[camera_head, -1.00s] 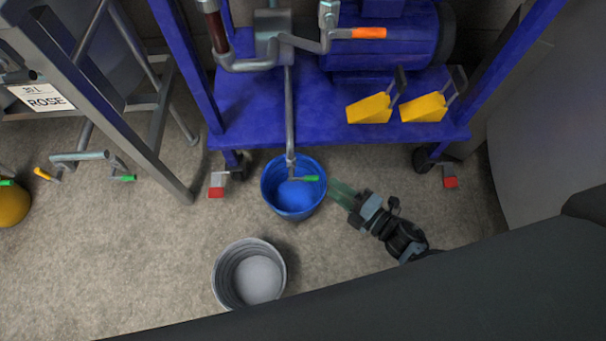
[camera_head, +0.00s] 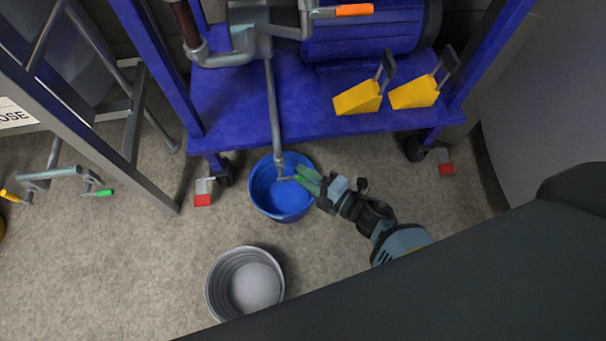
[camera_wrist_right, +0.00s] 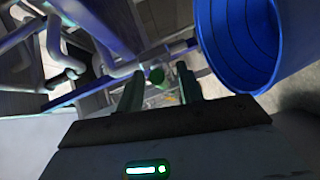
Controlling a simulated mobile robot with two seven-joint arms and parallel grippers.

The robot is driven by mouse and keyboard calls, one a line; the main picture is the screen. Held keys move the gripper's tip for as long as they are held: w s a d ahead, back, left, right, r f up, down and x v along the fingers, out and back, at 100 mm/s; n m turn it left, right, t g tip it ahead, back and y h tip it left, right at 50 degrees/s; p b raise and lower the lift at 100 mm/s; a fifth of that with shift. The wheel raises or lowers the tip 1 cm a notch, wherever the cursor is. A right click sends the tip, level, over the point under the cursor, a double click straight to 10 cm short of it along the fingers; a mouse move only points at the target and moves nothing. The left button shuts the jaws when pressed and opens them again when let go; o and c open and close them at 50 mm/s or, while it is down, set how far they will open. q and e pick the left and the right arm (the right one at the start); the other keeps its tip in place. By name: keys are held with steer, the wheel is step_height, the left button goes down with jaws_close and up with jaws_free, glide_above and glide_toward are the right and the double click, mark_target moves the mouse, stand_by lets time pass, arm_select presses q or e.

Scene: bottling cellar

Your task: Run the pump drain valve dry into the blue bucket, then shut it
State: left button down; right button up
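The drain valve (camera_head: 280,166) ends a grey pipe coming down from the blue pump cart. Its tip hangs over the blue bucket (camera_head: 259,193), which stands upright on the floor. The bucket also shows at the upper right of the right wrist view (camera_wrist_right: 240,45). No stream is clear to see. My right gripper (camera_head: 306,178) is over the bucket's right rim, at the valve's green handle, which it mostly hides in the head view. In the right wrist view the green handle (camera_wrist_right: 157,76) shows between its spread fingers; contact cannot be told. My left gripper is out of view.
A grey bucket (camera_head: 215,285) stands on the floor in front. The blue cart (camera_head: 330,125) carries yellow wedges (camera_head: 360,99) and an orange-handled valve (camera_head: 354,10). Red-pedalled castors (camera_head: 203,199) flank the blue bucket. A steel frame (camera_head: 110,150) stands at left.

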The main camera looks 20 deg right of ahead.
steer(key=shift+w+a, duration=0.3)
steer(key=shift+w, duration=0.15)
jaws_close()
